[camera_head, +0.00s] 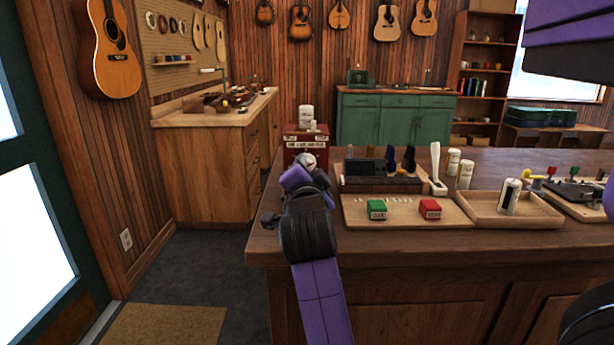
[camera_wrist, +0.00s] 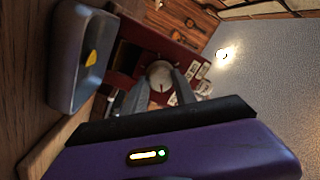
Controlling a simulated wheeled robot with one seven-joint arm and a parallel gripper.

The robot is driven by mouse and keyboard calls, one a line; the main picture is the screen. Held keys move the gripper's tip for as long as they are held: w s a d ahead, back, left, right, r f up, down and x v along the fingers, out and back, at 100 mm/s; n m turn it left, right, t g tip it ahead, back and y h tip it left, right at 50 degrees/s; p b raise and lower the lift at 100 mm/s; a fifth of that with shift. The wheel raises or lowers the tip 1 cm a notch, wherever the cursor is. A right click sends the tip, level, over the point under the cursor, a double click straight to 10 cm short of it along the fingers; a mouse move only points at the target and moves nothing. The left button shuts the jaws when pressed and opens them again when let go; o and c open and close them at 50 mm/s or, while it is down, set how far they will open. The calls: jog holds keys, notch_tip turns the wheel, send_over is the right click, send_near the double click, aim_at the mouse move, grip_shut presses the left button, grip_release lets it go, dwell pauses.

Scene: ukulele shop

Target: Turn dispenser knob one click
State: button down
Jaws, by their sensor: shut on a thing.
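The red dispenser (camera_head: 305,140) stands at the left end of the wooden counter, with a pale label on its front and white containers on top. In the wrist view the dispenser (camera_wrist: 193,62) appears turned on its side, with its round pale knob (camera_wrist: 159,72) facing me. The knob also shows in the head view (camera_head: 308,160), partly covered by my arm. A thin dark line marks the knob's face. My gripper (camera_wrist: 161,84) has its two grey fingers on either side of the knob and is shut on it. The fingertips' exact contact is partly hidden.
Right of the dispenser are a dark device (camera_head: 364,167), a tray (camera_head: 405,213) with a green box (camera_head: 376,209) and a red box (camera_head: 430,209), and white bottles (camera_head: 464,175). A grey box with a yellow mark (camera_wrist: 78,58) sits close beside my gripper.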

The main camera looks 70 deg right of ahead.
jog(key=shift+w+a+r, duration=0.1)
jog(key=shift+w+r, duration=0.1)
jog(key=shift+r, duration=0.1)
jog(key=c, duration=1.4)
grip_release()
jog(key=o, duration=0.3)
jog(key=shift+o, duration=0.2)
jog(key=shift+f, duration=0.2)
jog(key=shift+s, duration=0.1)
jog(key=v, duration=0.7)
jog(key=shift+a, duration=0.25)
jog(key=shift+s, duration=0.1)
